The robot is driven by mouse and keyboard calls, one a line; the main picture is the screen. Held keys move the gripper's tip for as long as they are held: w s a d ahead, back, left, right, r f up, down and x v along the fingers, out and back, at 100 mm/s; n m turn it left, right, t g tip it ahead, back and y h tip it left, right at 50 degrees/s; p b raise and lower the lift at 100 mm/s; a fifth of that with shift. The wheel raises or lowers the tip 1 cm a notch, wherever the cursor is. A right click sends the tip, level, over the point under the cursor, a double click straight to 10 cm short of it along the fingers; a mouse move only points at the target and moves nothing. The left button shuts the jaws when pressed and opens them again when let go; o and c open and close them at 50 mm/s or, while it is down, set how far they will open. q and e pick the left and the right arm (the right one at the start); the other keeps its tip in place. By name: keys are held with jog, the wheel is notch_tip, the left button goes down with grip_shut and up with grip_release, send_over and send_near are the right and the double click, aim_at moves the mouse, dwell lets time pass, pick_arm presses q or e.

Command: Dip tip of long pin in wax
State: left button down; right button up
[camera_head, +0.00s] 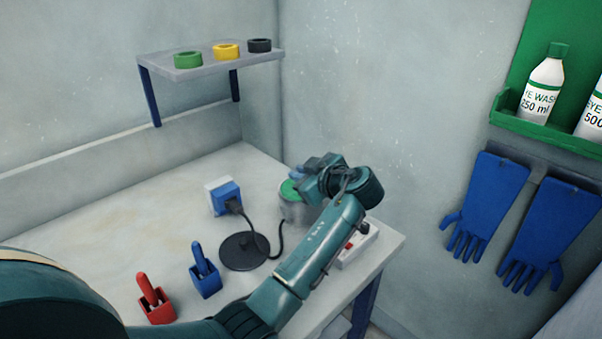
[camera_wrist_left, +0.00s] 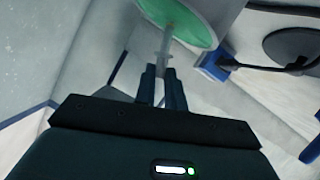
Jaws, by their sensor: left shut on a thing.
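A grey metal pot (camera_head: 291,214) with green wax (camera_head: 289,189) stands near the back right of the table. My left arm's wrist partly covers it in the head view. In the left wrist view, my left gripper (camera_wrist_left: 161,86) is shut on a thin grey pin (camera_wrist_left: 164,58). The pin points from the fingers towards the green wax (camera_wrist_left: 190,15), and its far end overlaps the wax disc. I cannot tell whether the tip is in the wax or just above it. My right gripper is not in view.
A blue-and-white box (camera_head: 223,197) with a cable stands beside a black round base (camera_head: 243,252). A blue holder (camera_head: 207,283) and a red holder (camera_head: 158,312) stand at the front. A switch box (camera_head: 357,246) lies near the right edge. A wall shelf (camera_head: 210,66) holds three rings.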

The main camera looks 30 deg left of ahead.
pick_arm(q)
notch_tip(320, 180, up, 7)
jog(key=p, duration=0.3)
dwell(0.4)
dwell(0.6)
jog(key=shift+d+f, duration=0.1)
